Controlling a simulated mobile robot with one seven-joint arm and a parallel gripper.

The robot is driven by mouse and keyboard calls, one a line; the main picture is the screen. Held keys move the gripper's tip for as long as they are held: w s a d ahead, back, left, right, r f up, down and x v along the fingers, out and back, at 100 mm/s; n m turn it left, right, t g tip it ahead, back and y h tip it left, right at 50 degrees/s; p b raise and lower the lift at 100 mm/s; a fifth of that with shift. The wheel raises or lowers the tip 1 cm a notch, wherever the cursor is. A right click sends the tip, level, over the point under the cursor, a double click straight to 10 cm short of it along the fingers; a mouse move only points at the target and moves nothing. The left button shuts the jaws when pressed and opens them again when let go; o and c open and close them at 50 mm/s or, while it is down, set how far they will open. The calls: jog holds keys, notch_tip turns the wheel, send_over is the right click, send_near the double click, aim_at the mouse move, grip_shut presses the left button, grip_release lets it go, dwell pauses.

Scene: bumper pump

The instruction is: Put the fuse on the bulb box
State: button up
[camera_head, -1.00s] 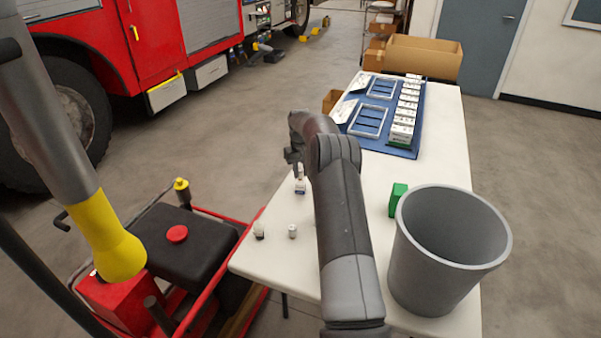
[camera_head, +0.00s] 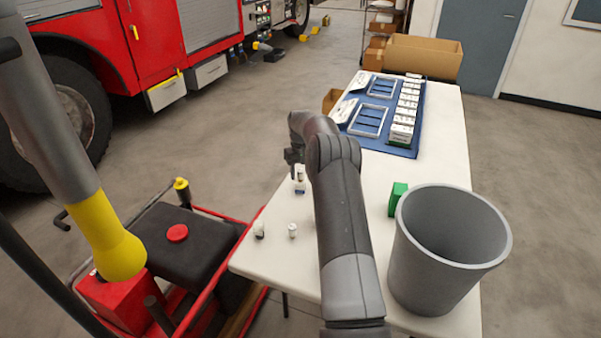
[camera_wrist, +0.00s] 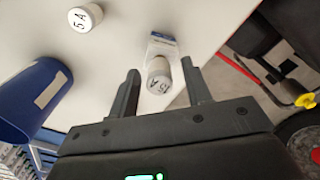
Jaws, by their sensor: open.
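A white cylindrical fuse marked 15 A (camera_wrist: 159,82) stands between my gripper's fingers in the wrist view. It appears to stand on a small white and blue box (camera_wrist: 163,46), likely the bulb box; their exact contact is hard to see. In the head view this box (camera_head: 300,188) is on the table left of my arm, with the fuse just above it. My gripper (camera_wrist: 161,68) is open, one finger on each side of the fuse, with gaps visible. In the head view my gripper (camera_head: 295,172) is partly hidden by my arm. Another white cylinder, marked 5 A (camera_wrist: 84,18), stands apart.
Two small cylinders (camera_head: 259,229) (camera_head: 292,230) stand near the table's front left edge. A grey bin (camera_head: 420,275) and a green box (camera_head: 398,198) are right of my arm. A blue mat (camera_head: 404,152) with frames and boxes lies farther back. A blue container (camera_wrist: 30,95) is left in the wrist view.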

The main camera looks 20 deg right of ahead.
notch_tip(320, 180, up, 12)
jog(key=f, duration=0.1)
notch_tip(320, 180, up, 15)
jog(key=t, duration=0.1)
send_over(300, 170)
jog(key=s+a, duration=0.8)
jog(key=s+a+r+t, duration=0.2)
jog(key=s+a+r, duration=0.55)
jog(key=s, duration=0.45)
jog(key=s+a+r+t, duration=0.15)
jog(key=s+a, duration=0.25)
jog(key=s, duration=1.1)
jog(key=s+a+f, duration=0.1)
jog(key=s+f, duration=0.2)
jog(key=s, duration=0.4)
jog(key=s+a+f+t, duration=0.1)
jog(key=s+f, duration=0.2)
jog(key=s, duration=0.5)
jog(key=shift+a+f, duration=0.3)
